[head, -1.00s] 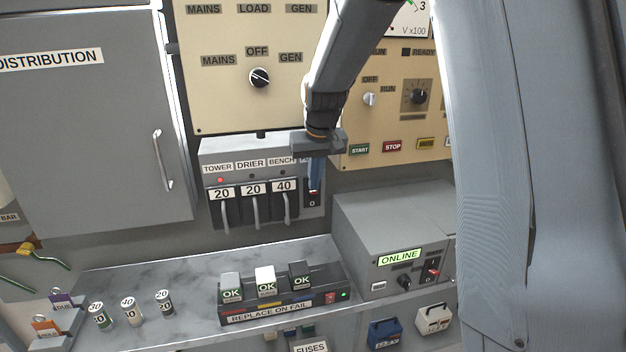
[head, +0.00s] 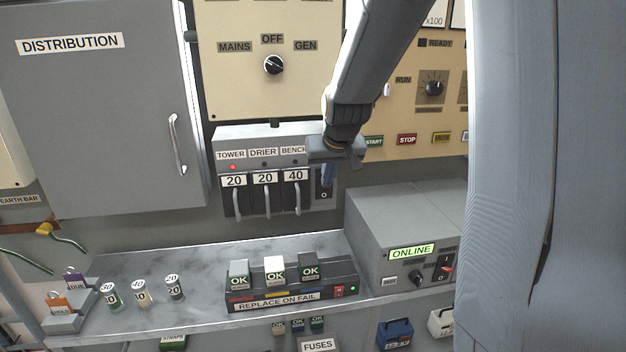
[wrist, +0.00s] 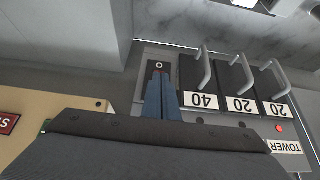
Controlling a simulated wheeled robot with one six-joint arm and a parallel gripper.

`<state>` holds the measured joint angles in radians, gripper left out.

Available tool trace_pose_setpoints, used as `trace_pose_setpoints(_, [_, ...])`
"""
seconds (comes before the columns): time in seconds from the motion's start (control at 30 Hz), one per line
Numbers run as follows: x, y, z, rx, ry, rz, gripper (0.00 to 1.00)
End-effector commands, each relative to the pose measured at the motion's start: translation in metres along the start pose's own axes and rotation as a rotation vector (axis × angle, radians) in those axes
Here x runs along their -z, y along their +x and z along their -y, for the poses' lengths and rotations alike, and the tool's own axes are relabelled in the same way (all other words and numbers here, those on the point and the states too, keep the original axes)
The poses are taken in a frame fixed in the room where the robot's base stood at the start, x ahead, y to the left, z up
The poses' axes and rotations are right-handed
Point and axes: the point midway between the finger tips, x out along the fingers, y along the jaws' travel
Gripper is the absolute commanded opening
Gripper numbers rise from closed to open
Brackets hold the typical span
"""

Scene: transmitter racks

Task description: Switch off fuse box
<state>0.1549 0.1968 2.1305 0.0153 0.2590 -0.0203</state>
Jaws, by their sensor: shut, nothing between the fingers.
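The grey fuse box (head: 222,142) hangs on the wall below the cream selector panel. It has TOWER, DRIER and BENCH labels and three handled fuses marked 20, 20 and 40. A red lamp (head: 233,167) glows under TOWER. A dark switch (head: 324,195) with an O mark sits at the box's right end. My gripper (head: 327,183) is in front of this switch, its blue fingers together and empty. In the wrist view, upside down, the fingertips (wrist: 160,78) lie over the switch (wrist: 158,67) and hide most of it. I cannot tell if they touch it, or its position.
A marble shelf (head: 205,262) below carries a REPLACE ON FAIL fuse tester (head: 290,299), several loose fuses and a grey ONLINE unit (head: 400,225). The DISTRIBUTION cabinet door (head: 95,110) is left. START and STOP buttons (head: 407,139) are right of my gripper.

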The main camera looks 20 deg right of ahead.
Motion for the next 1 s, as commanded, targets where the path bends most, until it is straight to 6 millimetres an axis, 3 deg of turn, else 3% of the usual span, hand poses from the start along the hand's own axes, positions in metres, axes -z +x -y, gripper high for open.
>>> trace_pose_setpoints(0.13, [-0.009, 0.004, -0.008, -0.007, 0.012, 0.001, 0.00])
trace_pose_setpoints(0.47, [-0.025, 0.013, -0.008, -0.007, 0.011, 0.003, 0.00])
trace_pose_setpoints(1.0, [-0.014, 0.012, -0.008, -0.007, 0.010, 0.002, 0.00])
